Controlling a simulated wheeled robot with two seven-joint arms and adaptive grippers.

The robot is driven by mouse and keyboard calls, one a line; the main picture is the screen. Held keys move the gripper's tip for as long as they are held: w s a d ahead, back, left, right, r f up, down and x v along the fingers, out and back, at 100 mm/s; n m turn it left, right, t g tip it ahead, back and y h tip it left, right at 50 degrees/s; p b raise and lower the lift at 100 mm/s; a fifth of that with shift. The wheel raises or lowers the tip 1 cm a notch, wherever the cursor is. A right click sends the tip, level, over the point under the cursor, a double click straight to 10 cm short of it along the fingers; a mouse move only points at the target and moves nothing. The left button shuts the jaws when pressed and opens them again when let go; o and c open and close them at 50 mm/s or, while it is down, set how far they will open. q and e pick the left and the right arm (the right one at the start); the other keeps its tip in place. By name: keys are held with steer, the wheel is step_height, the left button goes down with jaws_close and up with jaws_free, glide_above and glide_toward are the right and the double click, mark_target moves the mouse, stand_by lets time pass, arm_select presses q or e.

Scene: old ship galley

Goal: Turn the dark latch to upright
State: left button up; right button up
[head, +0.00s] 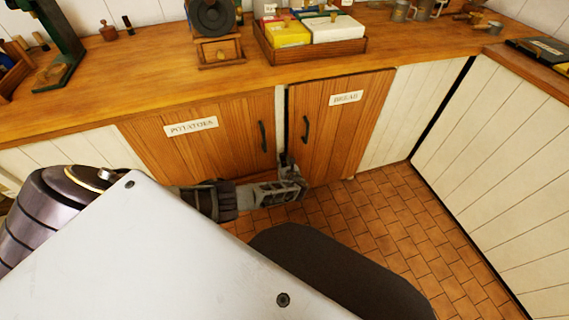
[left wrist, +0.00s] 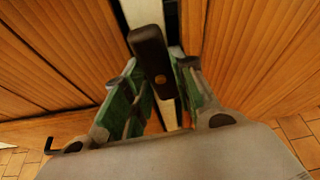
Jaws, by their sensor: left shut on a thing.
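The dark latch (left wrist: 151,55) sits at the narrow white strip between two wooden cupboard doors, with a brass pivot showing on its face. In the left wrist view it points mostly up and leans slightly left. My left gripper (left wrist: 160,84) has its green-padded fingers on either side of the latch's lower part and is shut on it. In the head view my left gripper (head: 289,172) is low at the gap between the doors, and the latch is hard to make out there. My right gripper is not in view.
The wooden counter (head: 130,85) above holds a tray (head: 310,52) of boxes and other items. A white panelled cabinet (head: 495,160) stands at right. The tiled floor (head: 375,215) is clear.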

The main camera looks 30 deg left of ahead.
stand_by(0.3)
arm_select(q)
steer(key=o, duration=0.8)
steer(key=shift+c, duration=0.2)
steer(key=shift+o, duration=1.3)
steer(key=shift+n+t+h, duration=0.3)
steer(key=shift+n, duration=0.1)
